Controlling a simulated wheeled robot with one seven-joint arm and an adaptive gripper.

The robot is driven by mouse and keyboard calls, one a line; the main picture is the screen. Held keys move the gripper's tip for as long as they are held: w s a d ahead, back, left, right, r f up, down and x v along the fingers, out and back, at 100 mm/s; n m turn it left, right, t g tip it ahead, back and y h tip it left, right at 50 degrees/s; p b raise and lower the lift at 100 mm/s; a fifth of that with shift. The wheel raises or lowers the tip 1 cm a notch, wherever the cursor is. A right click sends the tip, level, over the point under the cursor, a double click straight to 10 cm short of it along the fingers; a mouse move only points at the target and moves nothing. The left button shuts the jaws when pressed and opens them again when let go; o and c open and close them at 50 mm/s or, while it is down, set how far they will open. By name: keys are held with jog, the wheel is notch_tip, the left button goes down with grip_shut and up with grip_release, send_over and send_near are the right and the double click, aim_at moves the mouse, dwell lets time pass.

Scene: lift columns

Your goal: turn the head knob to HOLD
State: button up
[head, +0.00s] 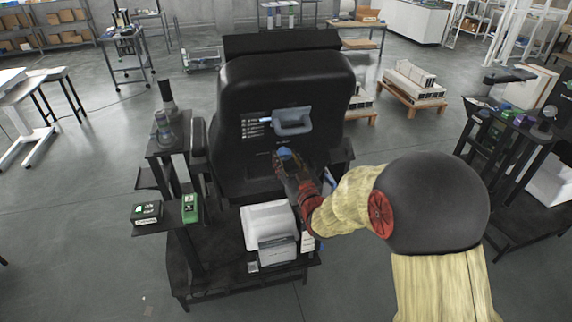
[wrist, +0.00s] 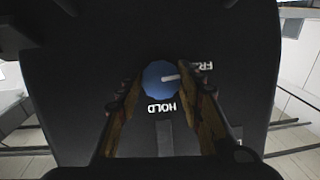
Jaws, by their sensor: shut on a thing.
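The head knob (head: 285,152) is a small blue round knob on the front of a black column unit (head: 285,90). In the wrist view the knob (wrist: 157,82) has a white pointer line directed right, towards the partly hidden "FR…" label (wrist: 202,66). The white HOLD label (wrist: 160,107) reads upside down just below the knob, and the pointer is not aimed at it. My gripper (wrist: 160,86) has one brown finger on each side of the knob and is shut on it. In the head view my gripper (head: 285,160) covers the knob's lower part.
A white printer-like box (head: 270,228) stands on the shelf below. Small side shelves at left hold a green device (head: 190,208) and a black one (head: 146,212). Open floor lies to the left.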

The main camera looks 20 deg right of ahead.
jog(key=m+y+b, duration=0.2)
jog(key=y, duration=0.1)
jog(key=shift+d+f+b, duration=0.15)
jog(key=shift+f+b, duration=0.05)
jog(key=shift+b, duration=0.15)
jog(key=m+y, duration=0.1)
jog(key=m+y+b, duration=0.1)
jog(key=y, duration=0.1)
jog(key=shift+w+d+f+m+t+y, duration=0.1)
jog(key=shift+w+m+t+y, duration=0.05)
jog(key=shift+m+t+y, duration=0.2)
jog(key=m+t+y+b, duration=0.1)
jog(key=m+y, duration=0.2)
jog(key=shift+f+m+b, duration=0.15)
jog(key=shift+m+b, duration=0.1)
jog(key=shift+b, duration=0.15)
jog(key=shift+w+m+t+y+b, duration=0.1)
jog(key=shift+m+t+y+b, duration=0.5)
jog(key=shift+m, duration=0.9)
jog(key=o, duration=1.1)
jog(key=shift+o, duration=0.2)
jog(key=v, duration=1.2)
